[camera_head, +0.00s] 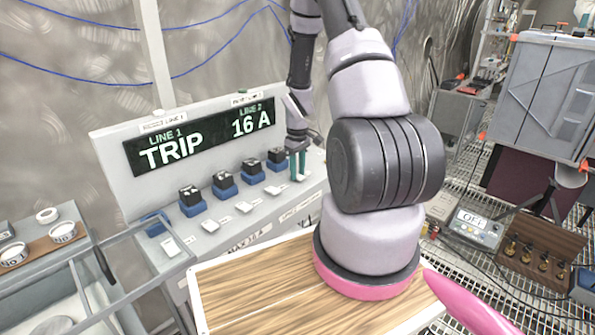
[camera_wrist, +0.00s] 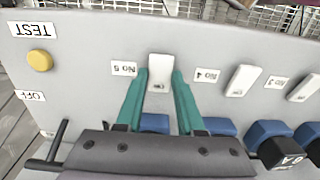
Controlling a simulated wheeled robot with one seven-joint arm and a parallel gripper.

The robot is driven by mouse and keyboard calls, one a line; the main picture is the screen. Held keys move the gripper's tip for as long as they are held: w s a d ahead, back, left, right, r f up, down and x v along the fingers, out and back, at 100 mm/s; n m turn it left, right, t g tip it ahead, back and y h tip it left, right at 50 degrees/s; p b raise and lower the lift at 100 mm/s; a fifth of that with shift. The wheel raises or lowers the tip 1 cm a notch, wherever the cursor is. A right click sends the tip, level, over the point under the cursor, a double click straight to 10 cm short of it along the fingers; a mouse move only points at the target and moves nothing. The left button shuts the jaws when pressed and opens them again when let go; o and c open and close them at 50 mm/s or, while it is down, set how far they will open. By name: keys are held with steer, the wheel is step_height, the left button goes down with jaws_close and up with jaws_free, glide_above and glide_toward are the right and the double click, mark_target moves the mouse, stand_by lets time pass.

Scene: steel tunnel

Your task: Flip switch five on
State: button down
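Switch five (camera_wrist: 160,76) is a white rocker beside the upside-down label "No 5" on the pale grey panel (camera_wrist: 95,40) in the wrist view. My gripper (camera_wrist: 160,76) has two teal fingers, one on each side of this switch, apart from each other. They lie very close to its sides; I cannot tell if they touch it. In the head view my gripper (camera_head: 298,164) is at the right end of the switch row, where it hides switch five. The display (camera_head: 195,138) reads "LINE 1 TRIP" and "LINE 2 16 A".
Switch four (camera_wrist: 243,80) and another white switch (camera_wrist: 305,88) stand to the right in the wrist view. A yellow button (camera_wrist: 40,61) sits at the left, between "TEST" and "OFF" labels. Blue-and-black breaker blocks (camera_head: 192,200) line the panel behind the switches. A wooden board (camera_head: 250,285) lies in front.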

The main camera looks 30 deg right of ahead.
steer(key=shift+w+a+g, duration=0.1)
steer(key=shift+w+g, duration=0.1)
steer(key=shift+g, duration=0.2)
steer(key=shift+w+g+h, duration=0.1)
steer(key=shift+g+h, duration=0.2)
steer(key=shift+g, duration=0.2)
steer(key=c, duration=0.5)
jaws_free()
steer(key=r, duration=0.3)
steer(key=w+r, duration=0.1)
steer(key=r, duration=0.6)
steer(key=shift+w+a+r, duration=0.3)
steer(key=shift+w, duration=0.05)
